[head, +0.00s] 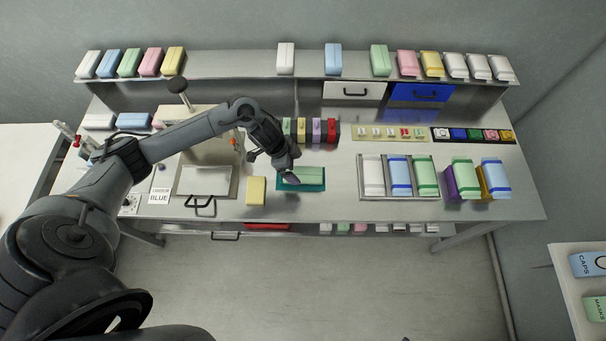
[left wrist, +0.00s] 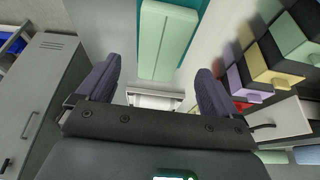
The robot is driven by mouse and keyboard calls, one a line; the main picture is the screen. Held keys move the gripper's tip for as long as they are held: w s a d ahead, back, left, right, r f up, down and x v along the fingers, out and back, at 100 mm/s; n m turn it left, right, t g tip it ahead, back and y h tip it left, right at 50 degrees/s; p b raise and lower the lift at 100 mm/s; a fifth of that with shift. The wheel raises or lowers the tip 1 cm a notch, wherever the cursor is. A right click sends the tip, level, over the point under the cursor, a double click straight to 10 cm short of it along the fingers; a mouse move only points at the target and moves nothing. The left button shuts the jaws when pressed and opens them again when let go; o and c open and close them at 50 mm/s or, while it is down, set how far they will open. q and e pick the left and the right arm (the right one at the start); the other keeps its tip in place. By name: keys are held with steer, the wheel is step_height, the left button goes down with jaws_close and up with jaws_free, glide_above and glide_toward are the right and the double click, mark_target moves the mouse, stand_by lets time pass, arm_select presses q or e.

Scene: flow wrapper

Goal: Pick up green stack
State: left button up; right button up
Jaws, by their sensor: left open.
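A light green stack (head: 312,173) lies on a teal mat (head: 301,186) near the middle of the table. In the left wrist view the green stack (left wrist: 165,38) stands out ahead of the fingers, with the teal mat (left wrist: 192,45) beside it. My left gripper (head: 291,171) is over the left part of the mat and hides part of the stack there. In the left wrist view the left gripper (left wrist: 155,88) is open and empty, its two dark fingers apart, with the stack beyond the fingertips. My right gripper is not in view.
A yellow block (head: 256,190) lies left of the mat. Several coloured dispensers (head: 309,131) stand behind it. A metal tray (head: 399,192) with white, blue and green packs is to the right. A shelf (head: 230,66) with more packs runs along the back.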

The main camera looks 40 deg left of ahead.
mark_target(303, 174)
arm_select(q)
steer(key=x, duration=0.5)
steer(key=shift+r, duration=0.1)
steer(key=c, duration=1.1)
steer(key=shift+r, duration=0.15)
